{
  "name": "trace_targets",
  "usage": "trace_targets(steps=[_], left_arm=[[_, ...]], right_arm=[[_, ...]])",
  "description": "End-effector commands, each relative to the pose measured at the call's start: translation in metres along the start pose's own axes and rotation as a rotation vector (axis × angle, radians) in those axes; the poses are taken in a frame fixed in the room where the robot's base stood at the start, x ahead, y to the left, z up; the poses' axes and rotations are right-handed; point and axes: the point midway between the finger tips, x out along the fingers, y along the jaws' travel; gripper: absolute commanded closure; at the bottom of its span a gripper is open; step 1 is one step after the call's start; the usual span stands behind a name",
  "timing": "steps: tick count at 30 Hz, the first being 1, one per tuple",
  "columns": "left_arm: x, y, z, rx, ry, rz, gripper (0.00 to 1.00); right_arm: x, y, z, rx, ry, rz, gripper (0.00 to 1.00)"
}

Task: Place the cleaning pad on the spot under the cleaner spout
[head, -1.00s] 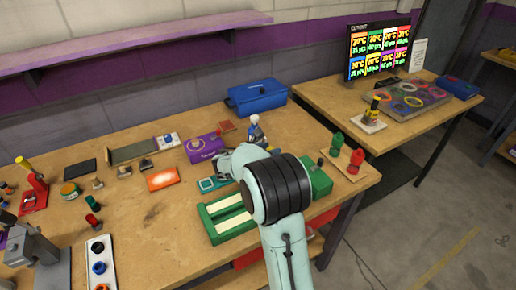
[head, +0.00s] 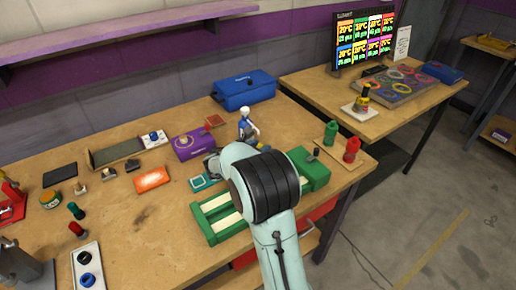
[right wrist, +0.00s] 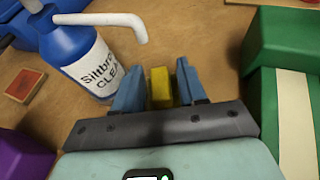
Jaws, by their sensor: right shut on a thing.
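The cleaner bottle (right wrist: 82,62) is blue with a white label and a white spout (right wrist: 118,22) that points right in the right wrist view. It also stands behind my right arm in the head view (head: 248,127). My right gripper (right wrist: 159,72) is shut on a yellow block, which looks like the cleaning pad (right wrist: 161,90). The pad is just right of the bottle and in front of the spout tip; its height above the table is unclear. I cannot make out the spot under the spout. My left gripper is out of view.
A green frame with pale strips (head: 222,222) and a green block (head: 309,170) flank my right arm. A purple box (head: 190,145), a blue toolbox (head: 244,90) and an orange tile (head: 152,180) are nearby. The wood left of the green frame is mostly clear.

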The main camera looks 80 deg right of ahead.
Motion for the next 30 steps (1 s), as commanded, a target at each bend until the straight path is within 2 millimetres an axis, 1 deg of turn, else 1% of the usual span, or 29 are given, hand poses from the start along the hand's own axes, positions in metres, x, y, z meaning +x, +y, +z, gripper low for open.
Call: trace_targets(steps=[3,4,5,6,14,17,20,23,27,30], left_arm=[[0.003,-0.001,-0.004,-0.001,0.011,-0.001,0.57],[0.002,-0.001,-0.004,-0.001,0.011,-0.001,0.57],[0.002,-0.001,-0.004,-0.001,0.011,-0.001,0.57],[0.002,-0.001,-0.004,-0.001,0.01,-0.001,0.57],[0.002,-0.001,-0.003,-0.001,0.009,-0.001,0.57],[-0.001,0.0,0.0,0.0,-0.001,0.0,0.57],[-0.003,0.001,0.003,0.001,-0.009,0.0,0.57],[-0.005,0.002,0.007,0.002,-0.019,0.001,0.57],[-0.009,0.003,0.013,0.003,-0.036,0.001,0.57],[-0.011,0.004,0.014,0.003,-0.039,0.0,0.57]], right_arm=[[0.001,0.0,-0.003,-0.001,0.0,0.0,0.92],[0.001,0.0,-0.003,-0.001,0.0,0.0,0.49],[0.001,0.0,-0.003,-0.001,0.0,0.0,0.39],[0.001,0.0,-0.003,-0.001,0.001,0.0,0.33],[0.001,0.0,-0.002,-0.001,0.0,0.0,0.33],[-0.001,0.0,0.001,-0.001,0.0,0.0,0.33],[-0.014,0.002,0.001,-0.001,0.001,0.005,0.33],[-0.034,0.001,0.001,-0.001,0.002,0.006,0.33],[-0.066,0.001,0.001,-0.002,0.002,0.006,0.33],[-0.086,0.001,0.001,0.0,0.001,0.005,0.33]])
